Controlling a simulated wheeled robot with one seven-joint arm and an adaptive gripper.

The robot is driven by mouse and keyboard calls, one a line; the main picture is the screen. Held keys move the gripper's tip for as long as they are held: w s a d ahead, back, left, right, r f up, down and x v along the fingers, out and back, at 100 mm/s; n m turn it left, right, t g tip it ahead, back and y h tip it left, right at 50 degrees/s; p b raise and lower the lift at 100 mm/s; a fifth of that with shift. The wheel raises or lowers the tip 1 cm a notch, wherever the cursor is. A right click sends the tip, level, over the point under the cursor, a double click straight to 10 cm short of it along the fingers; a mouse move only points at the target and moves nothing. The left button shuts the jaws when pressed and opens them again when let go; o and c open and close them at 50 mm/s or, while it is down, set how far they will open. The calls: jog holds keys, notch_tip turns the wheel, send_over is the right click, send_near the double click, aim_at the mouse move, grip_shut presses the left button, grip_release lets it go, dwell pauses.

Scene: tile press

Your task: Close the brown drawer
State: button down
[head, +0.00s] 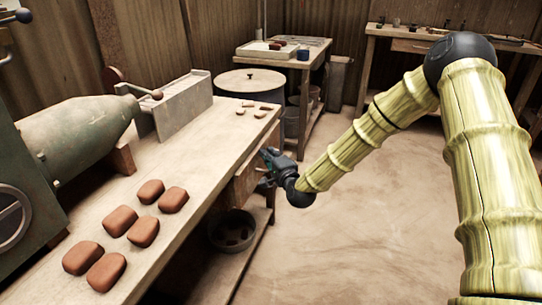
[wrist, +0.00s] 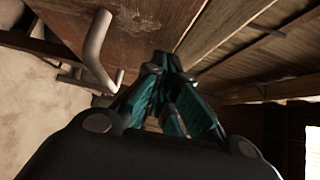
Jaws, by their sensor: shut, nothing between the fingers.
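The brown drawer (head: 243,182) is under the front edge of the long workbench, left of my gripper in the head view. In the wrist view its brown wooden front (wrist: 140,30) fills the upper middle, with a pale bar handle (wrist: 95,45) on it. My gripper (head: 268,158) is at the drawer front in the head view, with the wrist partly covering that area. In the wrist view the teal fingers (wrist: 165,65) are shut and empty, close to the front and to the right of the handle. I cannot tell whether they touch it, or how far the drawer stands out.
The workbench top (head: 190,170) carries a green press (head: 80,135), several reddish clay blocks (head: 143,232) and small pieces. A bowl (head: 232,230) sits on the shelf below. A round drum (head: 250,82) and a side table (head: 285,55) stand behind. The floor (head: 370,220) to the right is clear.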

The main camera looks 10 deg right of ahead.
jog(key=shift+w+a+r, duration=0.1)
jog(key=shift+w+a, duration=0.55)
jog(key=shift+a, duration=0.3)
